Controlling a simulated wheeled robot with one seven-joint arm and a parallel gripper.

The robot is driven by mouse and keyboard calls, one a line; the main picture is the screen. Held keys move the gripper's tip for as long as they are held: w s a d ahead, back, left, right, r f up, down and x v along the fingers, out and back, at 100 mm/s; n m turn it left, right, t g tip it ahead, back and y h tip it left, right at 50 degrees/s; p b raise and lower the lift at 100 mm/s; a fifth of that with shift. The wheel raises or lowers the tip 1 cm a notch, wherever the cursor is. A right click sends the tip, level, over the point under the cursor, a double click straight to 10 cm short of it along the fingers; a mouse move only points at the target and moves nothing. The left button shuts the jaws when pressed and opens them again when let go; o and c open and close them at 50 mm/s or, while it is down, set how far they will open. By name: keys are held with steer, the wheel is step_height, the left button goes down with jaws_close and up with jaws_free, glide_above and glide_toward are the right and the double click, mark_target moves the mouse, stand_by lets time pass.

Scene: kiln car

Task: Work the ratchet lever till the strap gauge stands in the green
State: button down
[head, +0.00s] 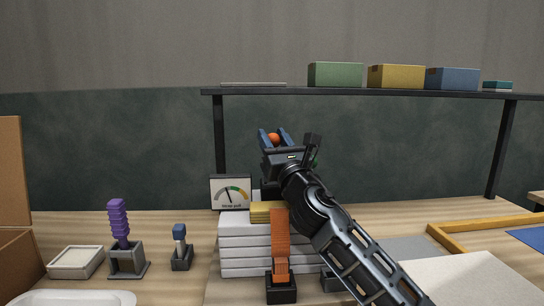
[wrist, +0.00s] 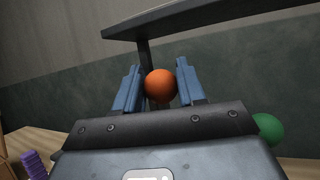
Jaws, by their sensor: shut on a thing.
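My gripper (head: 273,138) is raised above the strapped stack, its two blue fingers around an orange ball knob (wrist: 161,86). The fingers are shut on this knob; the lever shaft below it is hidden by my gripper. The strap gauge (head: 231,193) is a white dial with coloured bands, left of my gripper at the top of the stack. Its needle leans a little left of upright; the bands are too small to tell exactly where it stands. An orange strap (head: 280,240) runs down the front of the white slab stack (head: 243,255) over a yellow pad (head: 262,212).
A green ball (wrist: 268,128) shows right of my gripper in the wrist view. Left on the bench are a purple-handled tool in a holder (head: 127,260), a small blue-topped lever (head: 181,250) and a pale tray (head: 76,262). A dark shelf (head: 350,92) with boxes spans behind.

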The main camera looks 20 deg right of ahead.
steer(key=shift+s+b, duration=0.15)
steer(key=shift+b, duration=0.4)
steer(key=c, duration=0.8)
jaws_free()
steer(key=v, duration=0.5)
steer(key=shift+s+p, duration=0.25)
steer(key=shift+p, duration=0.1)
steer(key=p, duration=0.3)
glide_toward(277, 141)
steer(key=shift+s+a+r, duration=0.1)
steer(key=shift+s+r, duration=0.25)
steer(key=shift+s, duration=0.7)
steer(key=shift+s+r, duration=0.4)
steer(key=shift+s, duration=0.65)
steer(key=shift+s+a+r, duration=0.1)
steer(key=shift+s+r, duration=0.25)
steer(key=shift+s, duration=0.7)
steer(key=shift+o, duration=0.3)
